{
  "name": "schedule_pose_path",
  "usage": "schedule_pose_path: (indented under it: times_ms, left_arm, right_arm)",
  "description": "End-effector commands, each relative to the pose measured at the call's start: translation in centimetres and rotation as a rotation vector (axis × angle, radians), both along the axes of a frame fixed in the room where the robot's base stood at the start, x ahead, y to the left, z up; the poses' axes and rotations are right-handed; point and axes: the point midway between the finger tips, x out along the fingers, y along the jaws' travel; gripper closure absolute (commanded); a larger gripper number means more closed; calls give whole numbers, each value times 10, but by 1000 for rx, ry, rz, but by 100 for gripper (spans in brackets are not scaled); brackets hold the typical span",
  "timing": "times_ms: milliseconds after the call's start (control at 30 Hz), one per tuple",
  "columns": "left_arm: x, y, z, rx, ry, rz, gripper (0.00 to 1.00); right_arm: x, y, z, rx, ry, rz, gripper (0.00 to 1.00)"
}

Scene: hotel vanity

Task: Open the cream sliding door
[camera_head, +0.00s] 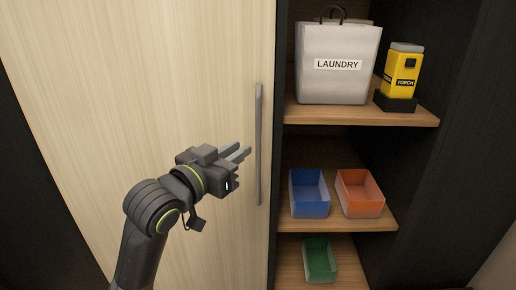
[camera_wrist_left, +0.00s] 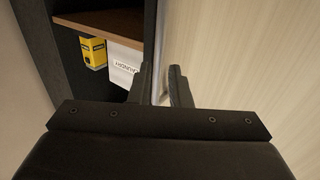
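The cream sliding door (camera_head: 150,80) fills the left and centre of the head view, and its pale wood also shows in the left wrist view (camera_wrist_left: 240,50). A long grey vertical bar handle (camera_head: 259,145) runs near the door's right edge. My left gripper (camera_head: 240,153) is in front of the door, just left of the handle, with its fingers pointing toward it. The fingers are apart with nothing seen between them. In the left wrist view the gripper (camera_wrist_left: 162,85) lines up with a thin grey vertical strip beyond the fingertips. I see no contact with the handle. My right gripper is not in view.
Right of the door are open shelves. Below are a blue bin (camera_head: 309,205), an orange bin (camera_head: 360,206) and a green bin (camera_head: 319,265). Dark panels (camera_head: 450,150) frame the shelves.

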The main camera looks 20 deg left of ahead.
Motion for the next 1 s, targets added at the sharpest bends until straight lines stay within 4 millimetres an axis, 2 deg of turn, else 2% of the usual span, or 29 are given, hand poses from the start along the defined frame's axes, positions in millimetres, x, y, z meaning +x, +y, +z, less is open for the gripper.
schedule_pose_path:
  times_ms: [33,200,400,600,867,1000]
  left_arm:
    - [12,-4,1,-10,5,-2,83]
    - [41,-14,2,-7,5,-3,83]
    - [65,-21,2,-4,4,-1,83]
    - [75,-25,1,-3,3,-2,83]
    - [75,-25,1,-2,3,-2,83]
    - [75,-25,1,-2,3,-2,100]
  right_arm:
    - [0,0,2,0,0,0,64]
    - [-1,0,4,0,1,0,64]
    - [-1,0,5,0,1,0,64]
    - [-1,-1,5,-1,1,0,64]
    - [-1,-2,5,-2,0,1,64]
    - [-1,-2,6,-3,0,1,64]
